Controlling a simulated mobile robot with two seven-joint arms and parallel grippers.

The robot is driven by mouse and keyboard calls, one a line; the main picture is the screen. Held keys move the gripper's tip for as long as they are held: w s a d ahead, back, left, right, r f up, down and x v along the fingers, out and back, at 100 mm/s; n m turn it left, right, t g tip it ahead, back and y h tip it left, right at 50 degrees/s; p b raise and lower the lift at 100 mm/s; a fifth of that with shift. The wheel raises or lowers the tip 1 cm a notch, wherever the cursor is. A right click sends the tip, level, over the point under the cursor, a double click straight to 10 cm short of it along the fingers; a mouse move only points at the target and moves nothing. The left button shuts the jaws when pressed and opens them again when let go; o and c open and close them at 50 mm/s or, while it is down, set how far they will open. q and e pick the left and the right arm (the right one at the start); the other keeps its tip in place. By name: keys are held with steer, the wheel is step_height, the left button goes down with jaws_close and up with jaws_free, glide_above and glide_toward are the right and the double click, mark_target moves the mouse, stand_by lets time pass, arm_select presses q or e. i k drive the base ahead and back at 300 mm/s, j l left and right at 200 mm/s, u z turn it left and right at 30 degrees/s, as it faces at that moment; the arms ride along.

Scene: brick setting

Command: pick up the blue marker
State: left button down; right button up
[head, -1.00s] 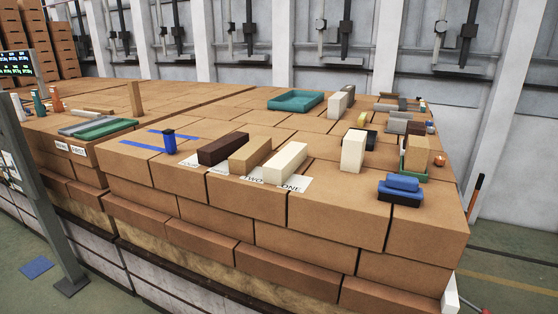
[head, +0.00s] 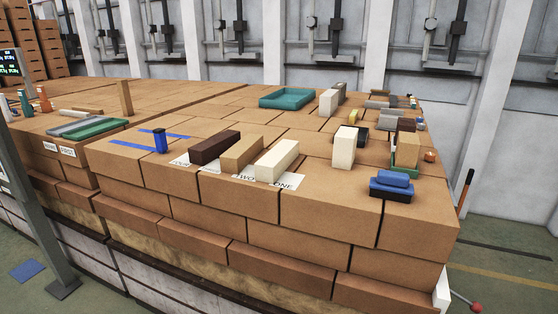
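A small upright blue object (head: 160,140) stands on the brick-stack top at the left, beside blue tape strips; it may be the blue marker, but it is too small to be sure. Another blue piece (head: 393,179) lies on a dark blue block (head: 390,191) near the right front edge. Neither of my grippers is in view.
Dark brown (head: 214,147), tan (head: 241,152) and cream (head: 277,160) bars lie on white labelled sheets at the middle front. A teal tray (head: 287,98) sits farther back. Upright cream blocks and small items crowd the right. A grey post (head: 35,190) stands at the left.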

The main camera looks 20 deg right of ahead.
mark_target(159, 134)
steer(key=i+z, duration=0.15)
steer(key=z, duration=0.2)
steer(key=i+j+z, duration=0.1)
steer(key=z, duration=0.25)
steer(key=i+j+z, duration=0.1)
steer(key=z, duration=0.2)
steer(key=i+j+z, duration=0.1)
steer(key=j, duration=0.2)
steer(key=i+j+z, duration=0.25)
steer(key=i+j, duration=0.15)
steer(key=j, duration=0.2)
steer(key=i+j, duration=0.15)
steer(key=j, duration=0.2)
steer(key=i+j, duration=0.15)
steer(key=j, duration=0.15)
